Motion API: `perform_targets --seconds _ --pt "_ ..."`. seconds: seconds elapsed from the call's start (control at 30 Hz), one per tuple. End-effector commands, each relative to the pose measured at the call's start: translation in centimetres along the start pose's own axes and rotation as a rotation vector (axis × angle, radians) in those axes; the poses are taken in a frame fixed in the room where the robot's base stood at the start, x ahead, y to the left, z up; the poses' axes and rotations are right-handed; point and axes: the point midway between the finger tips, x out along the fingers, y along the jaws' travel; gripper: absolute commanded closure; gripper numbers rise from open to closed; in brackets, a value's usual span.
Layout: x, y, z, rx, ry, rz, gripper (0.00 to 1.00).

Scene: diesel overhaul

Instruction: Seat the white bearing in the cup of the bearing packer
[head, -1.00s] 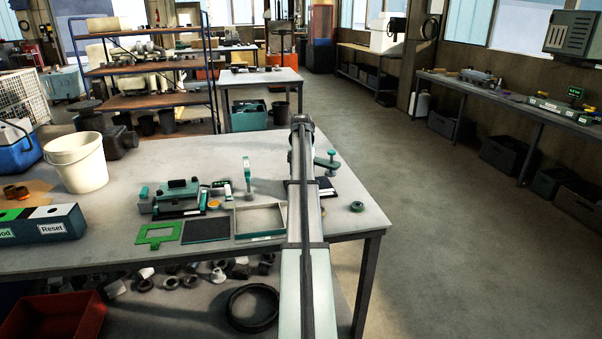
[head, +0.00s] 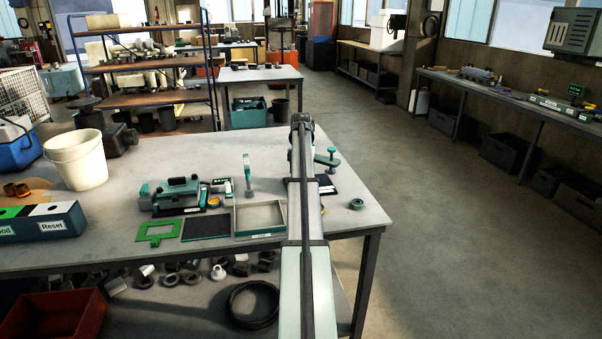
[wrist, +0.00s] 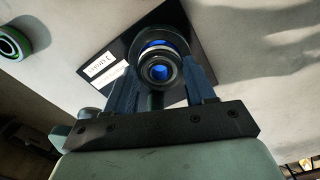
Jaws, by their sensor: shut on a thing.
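In the wrist view my gripper (wrist: 160,68) has its two dark blue fingers on either side of a round, ringed part with a pale rim and blue inside. This looks like the white bearing (wrist: 147,70), mostly in shadow. Just beyond it is a dark round piece, perhaps the cup of the bearing packer (wrist: 160,32), over a black plate with a white label. The two line up closely, but I cannot tell whether the bearing is seated or touching. In the head view my arm hides the gripper and bearing. A teal stand with a round top (head: 327,160) shows just right of the arm.
A green-rimmed ring (head: 356,204) lies on the bench right of my arm, also in the wrist view (wrist: 12,43). A shallow tray (head: 236,220), black mat (head: 206,228) and green frame (head: 153,232) lie to the left. The bench's right corner is mostly clear.

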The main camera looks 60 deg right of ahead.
Motion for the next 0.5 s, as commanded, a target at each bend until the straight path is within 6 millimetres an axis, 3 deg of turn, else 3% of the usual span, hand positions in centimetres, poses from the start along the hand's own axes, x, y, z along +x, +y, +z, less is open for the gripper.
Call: perform_targets --seconds 0.5 --pt "1.2 0.0 0.0 0.000 0.000 0.000 0.76"
